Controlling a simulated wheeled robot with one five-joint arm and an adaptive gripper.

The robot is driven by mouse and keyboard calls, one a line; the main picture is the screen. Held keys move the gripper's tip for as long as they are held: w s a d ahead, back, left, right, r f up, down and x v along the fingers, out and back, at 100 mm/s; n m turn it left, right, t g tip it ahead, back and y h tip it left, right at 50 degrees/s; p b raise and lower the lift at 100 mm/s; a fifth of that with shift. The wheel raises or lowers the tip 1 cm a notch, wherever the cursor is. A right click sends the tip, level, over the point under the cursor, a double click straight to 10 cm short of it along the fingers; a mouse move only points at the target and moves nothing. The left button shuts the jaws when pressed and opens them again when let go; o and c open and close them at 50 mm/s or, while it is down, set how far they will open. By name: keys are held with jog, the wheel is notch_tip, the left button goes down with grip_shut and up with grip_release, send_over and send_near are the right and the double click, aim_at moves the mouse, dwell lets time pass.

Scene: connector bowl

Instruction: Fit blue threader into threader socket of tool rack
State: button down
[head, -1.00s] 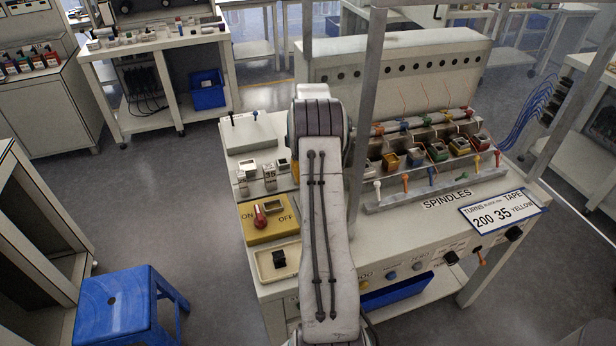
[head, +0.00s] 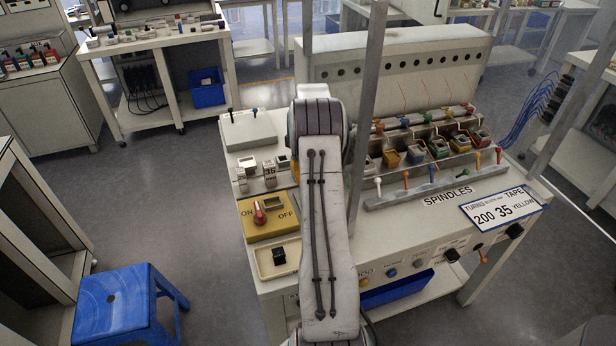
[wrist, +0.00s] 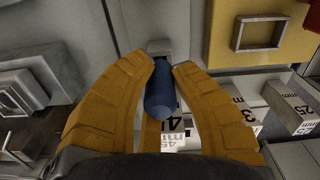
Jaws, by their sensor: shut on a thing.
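In the wrist view my gripper (wrist: 163,72), with orange fingers, is shut on the blue threader (wrist: 161,96), a short dark-blue cylinder. The threader's rounded end points toward the camera, and its far end meets or covers a small grey upright part (wrist: 158,47). I cannot tell whether it touches that part or sits in it. A grey block with two dark upright pegs (head: 248,128) stands at the bench's back left. I cannot tell whether it is the tool rack, and no threader socket shows clearly.
The yellow ON/OFF panel (head: 285,222) and numbered blocks (head: 270,180) lie left of my arm. The numbered blocks (wrist: 292,106) are close right of the fingers in the wrist view. A metal post (head: 368,110) rises right of the arm, before the spindle rail (head: 420,190).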

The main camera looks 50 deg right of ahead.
jog(key=shift+f+b, duration=0.5)
jog(key=shift+f, duration=0.3)
dwell(0.4)
jog(key=c, duration=1.1)
grip_release()
jog(key=shift+o, duration=0.2)
notch_tip(320, 180, up, 12)
